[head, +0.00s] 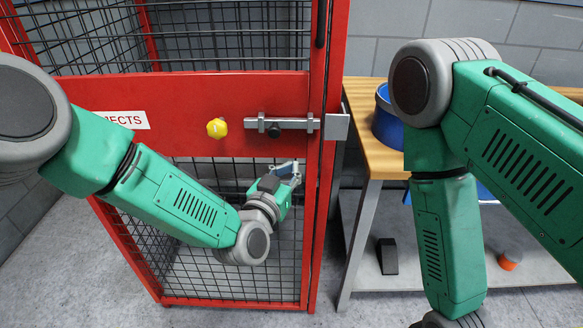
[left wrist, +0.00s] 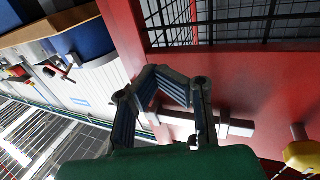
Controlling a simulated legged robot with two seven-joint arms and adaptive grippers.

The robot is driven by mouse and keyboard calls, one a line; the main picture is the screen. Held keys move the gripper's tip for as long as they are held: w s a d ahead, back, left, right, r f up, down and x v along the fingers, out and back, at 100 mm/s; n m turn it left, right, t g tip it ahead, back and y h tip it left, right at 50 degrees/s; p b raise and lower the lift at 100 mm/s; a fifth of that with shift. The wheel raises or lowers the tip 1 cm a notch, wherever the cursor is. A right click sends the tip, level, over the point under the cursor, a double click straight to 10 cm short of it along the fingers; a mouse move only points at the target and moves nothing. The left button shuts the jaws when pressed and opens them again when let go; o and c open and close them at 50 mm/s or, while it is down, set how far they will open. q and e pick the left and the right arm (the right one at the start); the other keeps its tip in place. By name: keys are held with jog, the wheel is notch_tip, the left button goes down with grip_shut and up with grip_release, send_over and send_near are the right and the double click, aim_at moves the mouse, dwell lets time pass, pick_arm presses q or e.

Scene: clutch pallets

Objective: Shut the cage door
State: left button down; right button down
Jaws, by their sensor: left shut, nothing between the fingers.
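The red cage door (head: 180,88) with black wire mesh fills the left and middle of the head view. It bears a yellow knob (head: 217,128) and a metal sliding bolt (head: 281,123), whose flat end plate (head: 336,127) reaches past the door's right edge. I cannot tell how closely the door meets its frame. My left gripper (head: 290,170) is shut and empty, in front of the lower mesh, below the bolt. In the left wrist view the gripper (left wrist: 165,85) shows near the red frame and the bolt (left wrist: 235,127). My right gripper is out of frame.
A wooden-topped bench (head: 360,130) stands right of the cage, with a blue bin (head: 386,120) on it. Its lower shelf holds a black object (head: 387,256) and an orange-topped item (head: 510,260). My right arm covers much of the bench. Grey floor lies in front.

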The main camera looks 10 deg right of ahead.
pick_arm(q)
jog(key=s+a, duration=0.2)
jog(key=s, duration=0.7)
jog(key=s+a+f+n+g+y, duration=0.1)
jog(key=s+a+f+g+y, duration=0.3)
jog(key=a+f, duration=0.55)
jog(key=s+a+f+n+g+y, duration=0.1)
jog(key=s+a+f+g+y, duration=0.15)
jog(key=s+a+f, duration=0.55)
jog(key=s+a+f+n+g+y, duration=0.2)
jog(key=s+a+g, duration=0.1)
jog(key=s+a, duration=0.4)
jog(key=s+a+f+n+g+y, duration=0.2)
jog(key=s+a, duration=0.6)
jog(key=a, duration=0.6)
jog(key=shift+a+f+n+g, duration=0.25)
jog(key=shift+f+g, duration=0.4)
jog(key=shift+g, duration=0.6)
jog(key=shift+d, duration=0.1)
